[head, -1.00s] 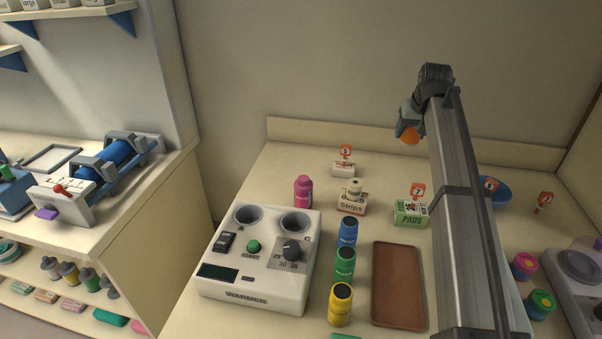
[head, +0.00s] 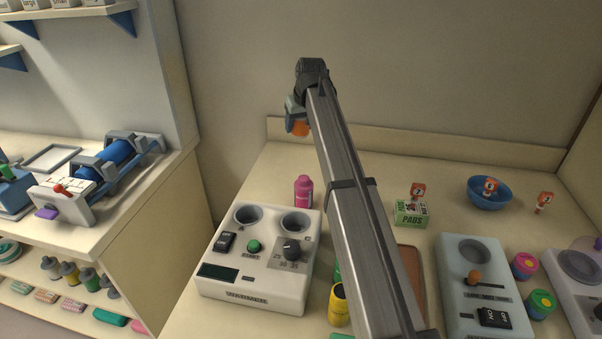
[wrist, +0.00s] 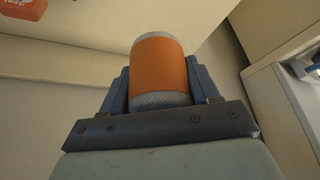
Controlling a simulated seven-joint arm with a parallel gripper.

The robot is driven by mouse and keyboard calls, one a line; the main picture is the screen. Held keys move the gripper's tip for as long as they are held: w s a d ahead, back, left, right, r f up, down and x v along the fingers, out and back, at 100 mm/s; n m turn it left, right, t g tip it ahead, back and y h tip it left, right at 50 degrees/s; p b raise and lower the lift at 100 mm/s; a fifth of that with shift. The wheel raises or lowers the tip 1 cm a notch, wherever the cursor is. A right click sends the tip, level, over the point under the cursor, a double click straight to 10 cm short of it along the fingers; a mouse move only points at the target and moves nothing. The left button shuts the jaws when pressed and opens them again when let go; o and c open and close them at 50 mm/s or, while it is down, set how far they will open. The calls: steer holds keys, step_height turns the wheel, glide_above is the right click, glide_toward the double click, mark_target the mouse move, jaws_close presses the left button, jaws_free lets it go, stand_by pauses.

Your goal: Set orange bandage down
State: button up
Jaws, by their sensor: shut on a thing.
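The orange bandage (wrist: 160,68) is a roll with grey ends, held between the two blue fingers of my gripper (wrist: 162,85) in the wrist view. In the head view my gripper (head: 297,118) is high near the back wall, with the orange bandage (head: 301,129) showing at its lower side. It is above the back part of the counter (head: 262,168), apart from the surface. My arm hides part of the counter's middle.
A white warmer (head: 250,291) and a pink bottle (head: 304,190) stand below and left. A green pads box (head: 410,213), blue bowl (head: 489,193) and grey device (head: 470,290) stand right. A brown tray (head: 412,275) is partly hidden by my arm.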

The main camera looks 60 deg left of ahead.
step_height(320, 180, down, 14)
steer(key=shift+d+r, duration=0.1)
stand_by(0.7)
steer(key=shift+f, duration=0.2)
steer(key=o, duration=1.1)
steer(key=shift+c, duration=0.2)
steer(key=w+v, duration=0.1)
steer(key=v, duration=1.1)
steer(key=shift+s, duration=0.45)
steer(key=shift+r, duration=0.15)
